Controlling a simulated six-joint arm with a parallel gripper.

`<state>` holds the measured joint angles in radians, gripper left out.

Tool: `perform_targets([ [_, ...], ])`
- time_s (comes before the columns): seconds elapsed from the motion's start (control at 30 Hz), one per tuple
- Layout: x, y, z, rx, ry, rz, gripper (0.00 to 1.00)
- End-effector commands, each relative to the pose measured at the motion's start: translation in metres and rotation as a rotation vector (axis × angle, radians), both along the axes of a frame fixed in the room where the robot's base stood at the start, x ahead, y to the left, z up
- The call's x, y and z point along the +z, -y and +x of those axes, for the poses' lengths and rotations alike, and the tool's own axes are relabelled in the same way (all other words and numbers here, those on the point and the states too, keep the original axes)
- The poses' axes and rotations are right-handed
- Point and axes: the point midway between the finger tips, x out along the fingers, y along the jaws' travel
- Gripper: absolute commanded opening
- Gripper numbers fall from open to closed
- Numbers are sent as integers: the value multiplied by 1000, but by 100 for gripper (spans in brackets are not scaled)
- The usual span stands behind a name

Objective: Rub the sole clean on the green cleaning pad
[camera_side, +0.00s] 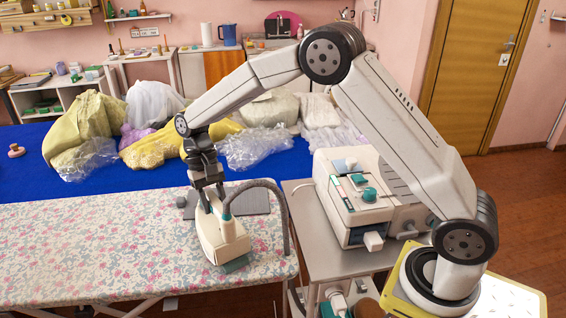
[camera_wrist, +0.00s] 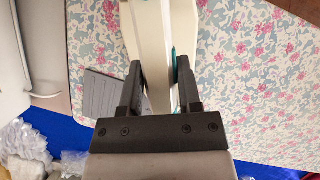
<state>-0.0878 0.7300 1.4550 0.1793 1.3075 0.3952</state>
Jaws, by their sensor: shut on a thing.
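The cream iron (camera_side: 219,234) is over the floral pressing board, near its right front part. My gripper (camera_side: 209,196) is shut on the iron from above. In the wrist view, the two dark fingers of my gripper (camera_wrist: 158,88) stand on either side of the iron's cream body (camera_wrist: 150,35). A dull green piece (camera_side: 236,264) shows at the iron's near lower end; I cannot tell whether it is the cleaning pad or part of the iron. The sole is hidden, and I cannot tell whether it touches anything.
A grey ribbed plate (camera_side: 255,200) lies behind the iron on the floral board (camera_side: 90,235). A grey hose (camera_side: 270,186) loops from the iron down past the board's right edge. A steam unit (camera_side: 352,200) stands on the right. Garment piles (camera_side: 160,148) lie behind on blue cloth.

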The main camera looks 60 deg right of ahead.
Motion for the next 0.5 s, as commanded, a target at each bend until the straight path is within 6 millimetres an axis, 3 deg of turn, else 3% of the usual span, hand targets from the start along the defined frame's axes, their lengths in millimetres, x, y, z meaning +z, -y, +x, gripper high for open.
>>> perform_targets([
  [0.5,-1,-14,-35,2,-12,0,0],
])
